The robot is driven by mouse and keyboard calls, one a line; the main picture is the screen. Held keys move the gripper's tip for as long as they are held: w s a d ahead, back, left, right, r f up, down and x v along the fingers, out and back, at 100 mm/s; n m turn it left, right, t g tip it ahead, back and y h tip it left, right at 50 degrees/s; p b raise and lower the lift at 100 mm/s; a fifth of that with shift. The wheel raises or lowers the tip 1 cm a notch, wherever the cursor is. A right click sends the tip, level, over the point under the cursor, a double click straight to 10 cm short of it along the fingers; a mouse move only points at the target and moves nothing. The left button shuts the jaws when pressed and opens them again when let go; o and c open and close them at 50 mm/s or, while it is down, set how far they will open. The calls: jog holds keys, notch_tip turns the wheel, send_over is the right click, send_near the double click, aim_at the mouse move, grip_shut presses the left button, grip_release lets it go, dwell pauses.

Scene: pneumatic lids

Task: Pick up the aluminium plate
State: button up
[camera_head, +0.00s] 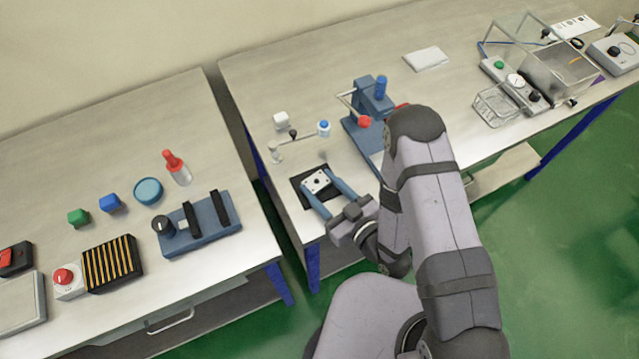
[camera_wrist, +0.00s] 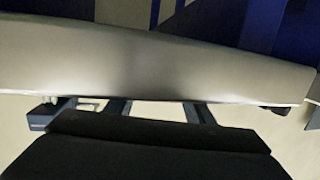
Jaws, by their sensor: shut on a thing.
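The aluminium plate (camera_head: 317,182) is a small light-grey piece with dark holes, near the front left corner of the right-hand bench, over a black mat or recess (camera_head: 300,194). My gripper (camera_head: 326,190) has its two blue fingers on either side of the plate and is shut on it. I cannot tell whether the plate still touches the black mat. In the wrist view the fingers (camera_wrist: 160,108) show only in part, and the plate is not clearly seen there.
A blue press-like device (camera_head: 372,105) with a red knob stands behind the gripper. A small stand with a blue-capped post (camera_head: 324,130) and a white block (camera_head: 281,119) are nearby. The left bench holds a blue fixture (camera_head: 205,236). A gap separates the benches.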

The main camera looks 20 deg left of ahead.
aim_at(322, 187)
jog(key=shift+r, duration=0.15)
notch_tip(322, 187, up, 8)
jog(key=shift+p, duration=0.4)
jog(key=shift+r+p, duration=0.9)
jog(key=shift+p, duration=0.1)
